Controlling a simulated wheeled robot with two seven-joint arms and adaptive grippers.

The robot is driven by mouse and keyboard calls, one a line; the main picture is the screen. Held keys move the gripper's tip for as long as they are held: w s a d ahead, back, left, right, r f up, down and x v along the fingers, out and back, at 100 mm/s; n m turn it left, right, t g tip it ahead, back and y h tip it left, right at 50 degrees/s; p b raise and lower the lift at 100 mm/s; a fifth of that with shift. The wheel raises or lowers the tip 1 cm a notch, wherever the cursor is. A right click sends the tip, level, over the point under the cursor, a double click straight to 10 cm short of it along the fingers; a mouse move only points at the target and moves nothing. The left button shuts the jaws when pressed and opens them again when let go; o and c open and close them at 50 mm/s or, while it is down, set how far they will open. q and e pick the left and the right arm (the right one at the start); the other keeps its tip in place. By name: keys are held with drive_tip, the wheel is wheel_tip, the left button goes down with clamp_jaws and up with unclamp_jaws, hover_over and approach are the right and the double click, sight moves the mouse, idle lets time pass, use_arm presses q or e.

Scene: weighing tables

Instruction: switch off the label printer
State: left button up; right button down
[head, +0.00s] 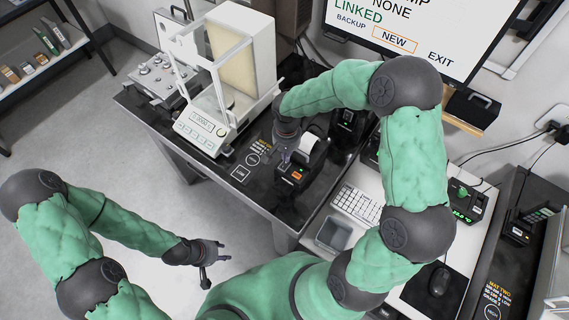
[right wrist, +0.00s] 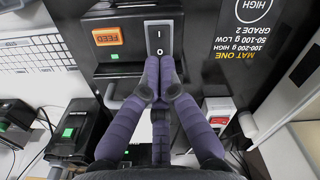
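The label printer (head: 297,173) is a black box with a white paper roll and an orange button, on the dark table in the head view. In the right wrist view its front (right wrist: 118,72) shows an orange FEED button (right wrist: 107,37) and a grey rocker switch (right wrist: 158,30) marked with a bar and a circle. My right gripper (right wrist: 160,62) has its fingertips together over the lower part of the switch, just beyond the circle mark. I cannot tell whether they touch it or which way the rocker is tilted. My left gripper (head: 215,262) is open and empty, away from the table.
A balance (head: 205,130) with a glass draft shield stands left of the printer. A keyboard (head: 358,204), a grey bin (head: 334,234) and a monitor (head: 420,35) are to the right. Printed mat text lies beside the printer. The floor at left is clear.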

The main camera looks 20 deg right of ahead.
drive_tip(key=shift+f+b, duration=1)
drive_tip(key=shift+f, duration=0.2)
idle(1.1)
drive_tip(key=shift+r, duration=0.15)
drive_tip(key=shift+r+p, duration=2.3)
drive_tip(key=shift+r, duration=1.15)
